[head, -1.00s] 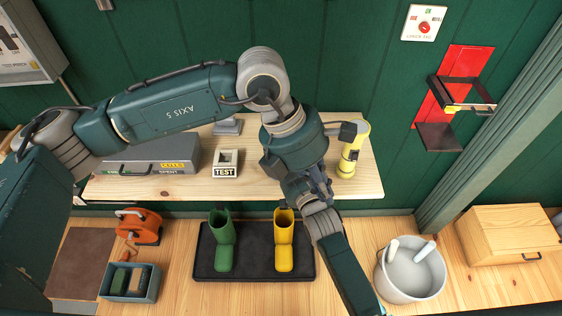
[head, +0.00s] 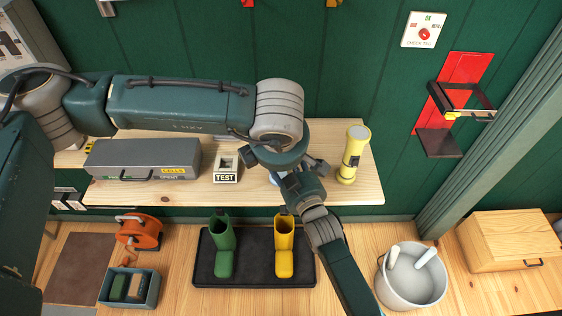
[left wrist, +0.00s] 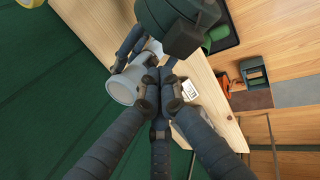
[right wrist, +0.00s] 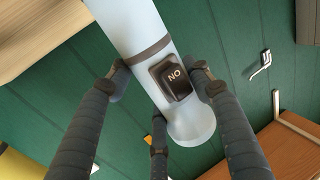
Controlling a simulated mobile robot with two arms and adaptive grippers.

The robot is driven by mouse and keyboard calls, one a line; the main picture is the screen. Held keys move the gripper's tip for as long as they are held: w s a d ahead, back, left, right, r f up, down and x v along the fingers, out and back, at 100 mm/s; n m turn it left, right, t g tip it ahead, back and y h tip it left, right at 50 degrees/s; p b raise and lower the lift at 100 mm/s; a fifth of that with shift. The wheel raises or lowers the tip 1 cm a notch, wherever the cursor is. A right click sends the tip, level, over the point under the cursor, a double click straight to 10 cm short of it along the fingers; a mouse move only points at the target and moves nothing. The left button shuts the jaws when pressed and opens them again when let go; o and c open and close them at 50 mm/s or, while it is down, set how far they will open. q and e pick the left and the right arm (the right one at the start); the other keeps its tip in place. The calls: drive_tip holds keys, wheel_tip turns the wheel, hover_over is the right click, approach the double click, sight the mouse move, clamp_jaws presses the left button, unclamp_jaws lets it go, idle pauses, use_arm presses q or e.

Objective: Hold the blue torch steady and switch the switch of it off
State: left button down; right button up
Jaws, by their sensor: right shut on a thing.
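The light blue torch (right wrist: 140,30) fills the upper middle of the right wrist view. Its black switch (right wrist: 175,78) faces that camera, with lettering that appears as "NO". My right gripper (right wrist: 159,80) is shut around the torch, with fingers on both sides of it near the switch. In the left wrist view the torch's pale round end (left wrist: 122,89) shows. My left gripper (left wrist: 160,84) has its fingertips drawn together just beside that end; contact is unclear. In the head view the torch is mostly hidden behind my left arm, above the shelf.
On the wooden shelf (head: 120,192) stand a yellow torch (head: 352,155), a TEST block (head: 226,167) and a grey case (head: 142,158). A red wall bracket (head: 450,95) is at right.

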use_arm(q)
drive_tip(key=x, duration=0.8)
use_arm(e)
drive_tip(key=shift+f, duration=0.1)
use_arm(q)
drive_tip(key=shift+f, duration=0.1)
drive_tip(key=shift+w+r+g, duration=0.25)
drive_tip(key=shift+w+g, duration=0.3)
drive_tip(key=shift+g, duration=0.1)
drive_tip(key=shift+w+r+g, duration=0.2)
drive_tip(key=shift+w+g, duration=0.35)
drive_tip(key=shift+g, duration=0.1)
drive_tip(key=shift+r, duration=0.15)
drive_tip(key=shift+s+d+r, duration=0.1)
drive_tip(key=shift+s+r, duration=0.05)
drive_tip(key=shift+r, duration=0.5)
drive_tip(key=v, duration=1)
drive_tip(key=shift+w, duration=0.35)
